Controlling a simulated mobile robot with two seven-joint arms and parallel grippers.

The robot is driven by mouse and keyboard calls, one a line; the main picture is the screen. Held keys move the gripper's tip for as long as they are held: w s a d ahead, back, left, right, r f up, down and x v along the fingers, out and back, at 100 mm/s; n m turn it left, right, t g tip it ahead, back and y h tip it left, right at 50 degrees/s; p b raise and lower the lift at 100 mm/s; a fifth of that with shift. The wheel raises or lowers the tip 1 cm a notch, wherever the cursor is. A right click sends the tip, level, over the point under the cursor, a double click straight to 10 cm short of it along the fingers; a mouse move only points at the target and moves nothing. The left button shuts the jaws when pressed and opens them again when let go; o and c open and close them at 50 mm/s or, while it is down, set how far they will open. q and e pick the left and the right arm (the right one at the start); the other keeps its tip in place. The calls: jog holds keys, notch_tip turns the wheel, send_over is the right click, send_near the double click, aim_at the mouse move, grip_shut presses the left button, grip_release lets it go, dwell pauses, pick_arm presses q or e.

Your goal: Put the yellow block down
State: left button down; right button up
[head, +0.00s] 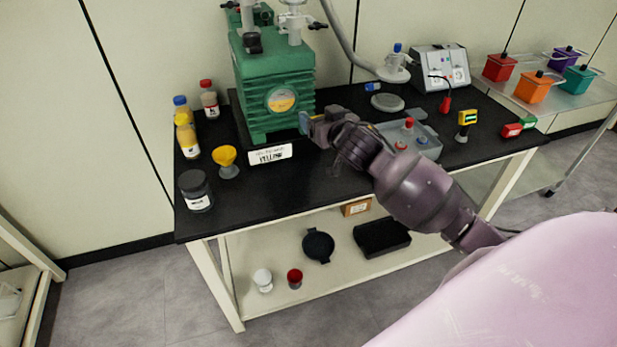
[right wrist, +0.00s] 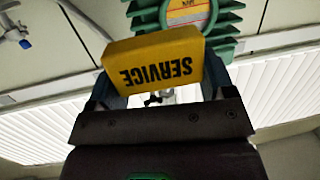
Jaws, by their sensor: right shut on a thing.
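The yellow block (right wrist: 153,57), marked SERVICE, fills the middle of the right wrist view, its lettering upside down there. My right gripper (right wrist: 156,88) is shut on it, one finger at each side. In the head view my right gripper (head: 311,125) is at the front right corner of the green pump (head: 272,88), above the black bench top (head: 300,195). The block is mostly hidden by the gripper in that view, and the gap below it cannot be judged. My left gripper is not in view.
A white label plate (head: 270,153) stands in front of the pump. Left are a yellow funnel (head: 226,158), a dark jar (head: 196,190) and several bottles. Right are a grey tray (head: 425,148) and a yellow gauge (head: 467,118). The bench's front middle is clear.

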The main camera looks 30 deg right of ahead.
jog(key=b, duration=0.3)
send_over(319, 185)
notch_tip(319, 185, down, 14)
jog(key=shift+w+r, duration=0.1)
jog(key=shift+r, duration=0.1)
notch_tip(319, 185, down, 4)
jog(key=shift+f+b, duration=0.15)
jog(key=shift+b, duration=0.45)
jog(key=shift+f, duration=0.15)
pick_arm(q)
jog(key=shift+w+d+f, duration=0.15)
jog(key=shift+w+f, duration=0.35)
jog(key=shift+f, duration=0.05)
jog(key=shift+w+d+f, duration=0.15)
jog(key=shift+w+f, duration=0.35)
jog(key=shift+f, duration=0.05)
